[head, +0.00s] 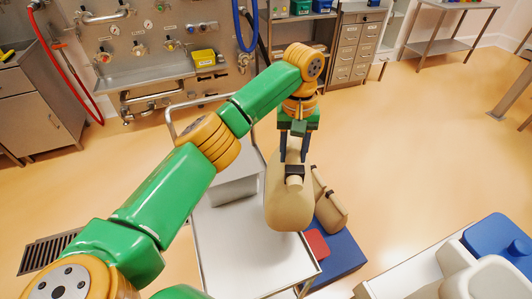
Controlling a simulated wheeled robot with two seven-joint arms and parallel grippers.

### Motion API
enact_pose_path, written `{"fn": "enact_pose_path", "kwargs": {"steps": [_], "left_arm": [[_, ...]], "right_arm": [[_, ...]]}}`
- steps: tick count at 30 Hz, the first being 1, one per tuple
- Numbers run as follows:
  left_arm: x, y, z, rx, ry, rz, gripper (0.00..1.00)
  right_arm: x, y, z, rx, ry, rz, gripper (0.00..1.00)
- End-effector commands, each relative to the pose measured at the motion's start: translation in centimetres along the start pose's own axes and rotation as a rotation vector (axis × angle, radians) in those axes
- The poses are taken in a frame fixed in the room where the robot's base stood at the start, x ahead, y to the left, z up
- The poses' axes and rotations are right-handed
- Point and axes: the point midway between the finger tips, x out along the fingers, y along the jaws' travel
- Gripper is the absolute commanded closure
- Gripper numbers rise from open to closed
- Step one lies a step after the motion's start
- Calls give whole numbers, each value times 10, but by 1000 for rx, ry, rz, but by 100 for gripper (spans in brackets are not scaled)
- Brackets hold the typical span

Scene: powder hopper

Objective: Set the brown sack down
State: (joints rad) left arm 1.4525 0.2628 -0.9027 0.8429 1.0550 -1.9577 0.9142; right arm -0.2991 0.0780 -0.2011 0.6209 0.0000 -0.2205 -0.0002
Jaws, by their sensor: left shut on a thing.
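My left gripper (294,155) is shut on the brown sack (289,205) at its narrow top. The sack is tan, plump and hangs upright below the fingers. In the head view it overlaps the right edge of a white-topped cart (240,262). I cannot tell whether its bottom touches anything. A second, smaller brown sack (331,213) shows just right of it, partly hidden by the held one. My right gripper is not in view.
A blue platform (345,252) with a red item (316,243) is right of the cart. A pale box (236,187) stands on the cart, partly behind my arm. A light table (395,284) with white and blue containers is at lower right. Open floor lies at right.

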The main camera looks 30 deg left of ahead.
Motion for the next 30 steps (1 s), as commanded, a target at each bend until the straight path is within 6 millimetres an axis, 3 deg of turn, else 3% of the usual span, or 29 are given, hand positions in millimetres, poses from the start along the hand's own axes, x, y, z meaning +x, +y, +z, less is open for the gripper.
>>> {"fn": "enact_pose_path", "kwargs": {"steps": [14,19,24,30], "left_arm": [[30,-62,44,-2,2,-4,100],[58,-82,61,-3,-1,-6,100],[81,-96,71,-2,2,-3,100],[94,-104,77,-1,3,-2,100]], "right_arm": [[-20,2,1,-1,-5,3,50],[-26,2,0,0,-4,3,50],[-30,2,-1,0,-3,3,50],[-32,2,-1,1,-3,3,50]]}}
